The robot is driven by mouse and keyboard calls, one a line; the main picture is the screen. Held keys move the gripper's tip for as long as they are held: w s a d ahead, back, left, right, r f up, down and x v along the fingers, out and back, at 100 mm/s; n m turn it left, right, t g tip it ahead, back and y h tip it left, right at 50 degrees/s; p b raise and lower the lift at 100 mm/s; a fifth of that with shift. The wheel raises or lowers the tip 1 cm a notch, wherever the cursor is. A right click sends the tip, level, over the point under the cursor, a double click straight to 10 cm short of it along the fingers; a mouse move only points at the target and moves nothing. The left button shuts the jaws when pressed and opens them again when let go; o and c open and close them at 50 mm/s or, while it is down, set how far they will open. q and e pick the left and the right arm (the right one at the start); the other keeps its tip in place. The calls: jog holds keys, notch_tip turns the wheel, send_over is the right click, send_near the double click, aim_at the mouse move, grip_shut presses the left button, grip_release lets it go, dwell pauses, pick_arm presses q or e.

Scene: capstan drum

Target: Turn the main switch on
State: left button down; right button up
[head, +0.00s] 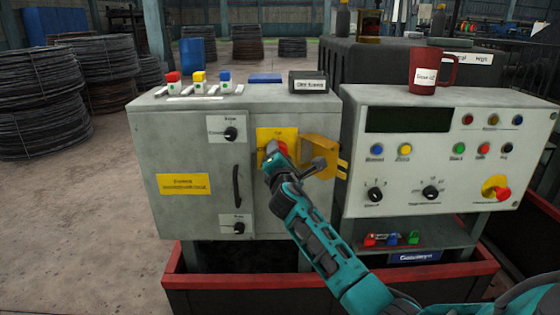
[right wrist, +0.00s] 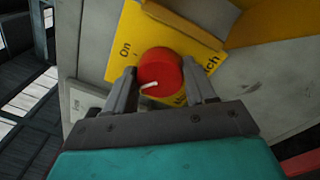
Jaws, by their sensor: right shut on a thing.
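The main switch is a round red knob (right wrist: 160,73) with a white pointer mark, on a yellow plate (head: 264,134) fixed to the grey cabinet. In the right wrist view the plate (right wrist: 120,68) shows "On" and part of another word. The knob sits between the two fingers of my right gripper (right wrist: 162,88), which is shut on it. The white mark points to the lower left of the picture, not at the "On" label. In the head view my right gripper (head: 275,156) hides most of the knob. My left gripper is not in view.
An opened yellow cover (head: 318,150) stands out just right of the switch. The grey cabinet (head: 150,150) has a black handle (head: 236,186) and two black knobs. A control panel (head: 400,160) with buttons stands to the right, a red mug (head: 424,70) on top.

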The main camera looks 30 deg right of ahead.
pick_arm(q)
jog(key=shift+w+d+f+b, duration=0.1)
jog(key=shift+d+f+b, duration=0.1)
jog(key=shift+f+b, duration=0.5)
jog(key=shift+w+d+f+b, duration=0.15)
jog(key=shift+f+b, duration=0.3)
jog(key=shift+b, duration=0.45)
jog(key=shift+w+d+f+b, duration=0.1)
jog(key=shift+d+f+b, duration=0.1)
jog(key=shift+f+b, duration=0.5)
pick_arm(e)
jog(key=shift+f+m+h, duration=0.15)
jog(key=shift+m+h, duration=0.05)
jog(key=shift+m, duration=2.35)
jog(key=shift+f+m+h, duration=0.1)
jog(key=shift+m+h, duration=0.1)
jog(key=shift+m, duration=2.35)
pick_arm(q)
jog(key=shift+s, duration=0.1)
pick_arm(e)
jog(key=o, duration=1)
jog(key=shift+o, duration=0.2)
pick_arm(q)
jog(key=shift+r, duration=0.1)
pick_arm(e)
jog(key=shift+s+a, duration=0.1)
